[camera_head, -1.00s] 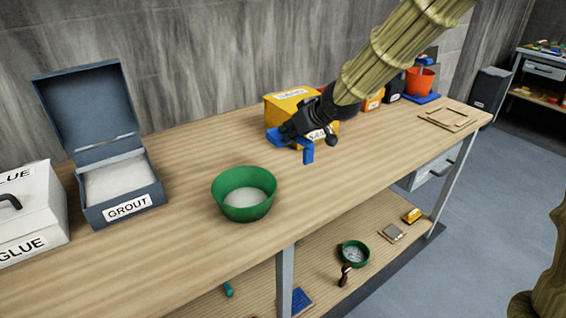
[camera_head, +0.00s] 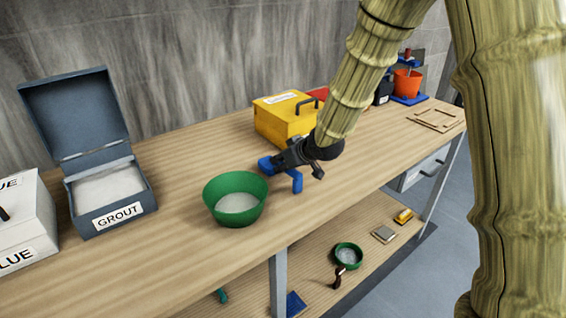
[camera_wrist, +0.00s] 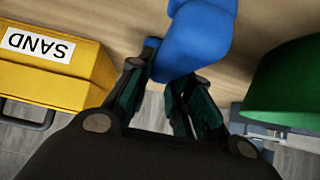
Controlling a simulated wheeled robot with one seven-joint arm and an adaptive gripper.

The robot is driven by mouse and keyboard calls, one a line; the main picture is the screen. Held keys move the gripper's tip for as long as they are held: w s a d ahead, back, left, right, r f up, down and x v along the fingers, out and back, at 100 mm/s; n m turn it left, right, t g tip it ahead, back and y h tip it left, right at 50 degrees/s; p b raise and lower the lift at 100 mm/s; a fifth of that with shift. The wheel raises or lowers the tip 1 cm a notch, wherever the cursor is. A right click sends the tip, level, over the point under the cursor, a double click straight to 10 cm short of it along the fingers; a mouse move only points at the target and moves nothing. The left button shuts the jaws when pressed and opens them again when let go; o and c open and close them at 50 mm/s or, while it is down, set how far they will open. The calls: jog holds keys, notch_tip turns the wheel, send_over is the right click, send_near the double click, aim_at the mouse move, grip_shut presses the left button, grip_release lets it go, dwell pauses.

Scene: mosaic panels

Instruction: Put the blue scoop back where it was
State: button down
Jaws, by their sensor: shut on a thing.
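The blue scoop (camera_head: 296,181) is held in my gripper (camera_head: 284,162), above the workbench between the green bowl and the yellow box. In the wrist view the scoop (camera_wrist: 195,38) shows as a large blue shape at the fingertips of my gripper (camera_wrist: 165,85), which is shut on it. The green bowl (camera_head: 222,190), with pale material inside, stands on the bench just left of the scoop. The grout box (camera_head: 145,208) is open at the left, its lid raised, with pale powder inside. The exact grip on the scoop is partly hidden by the fingers.
A yellow box (camera_head: 270,125), labelled SAND in the wrist view, stands closed behind my gripper. A white glue box (camera_head: 35,225) is at the far left. An orange bucket (camera_head: 407,82) is at the far right. The bench front (camera_head: 180,260) is clear.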

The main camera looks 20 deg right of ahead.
jog(key=shift+s, duration=0.1)
jog(key=shift+f, duration=0.1)
jog(key=c, duration=1.3)
grip_release()
jog(key=shift+s+d+r, duration=0.15)
jog(key=shift+s+r, duration=0.05)
jog(key=shift+r, duration=0.2)
jog(key=v, duration=1.1)
jog(key=shift+s, duration=0.15)
